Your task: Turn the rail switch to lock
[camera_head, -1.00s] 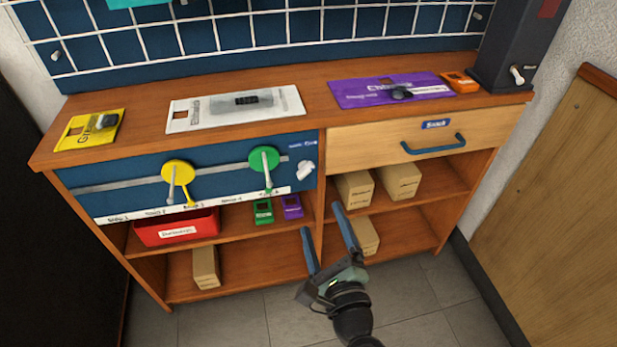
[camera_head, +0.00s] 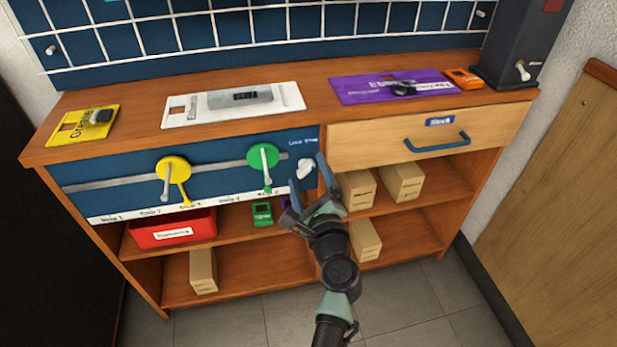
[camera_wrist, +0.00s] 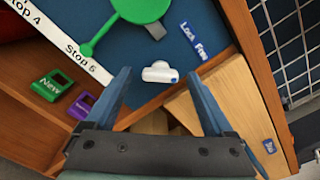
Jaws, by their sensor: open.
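The rail switch is a white knob (camera_head: 305,168) at the right end of the blue panel (camera_head: 120,172), under a small "Lock Free" label. In the wrist view the white knob (camera_wrist: 160,72) sits ahead of the fingers, near the middle between them, below the blue label (camera_wrist: 194,40). My gripper (camera_head: 308,180) is open in front of the knob, one finger on each side of it in the picture. In the wrist view my gripper (camera_wrist: 158,98) holds nothing, and the knob appears a little beyond the fingertips. I cannot tell whether a finger touches it.
A green disc with a lever (camera_head: 263,158) and a yellow one (camera_head: 173,170) sit on the panel's rail, left of the knob. A wooden drawer with a blue handle (camera_head: 437,144) is at right. Below are a red bin (camera_head: 172,232) and several cardboard boxes.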

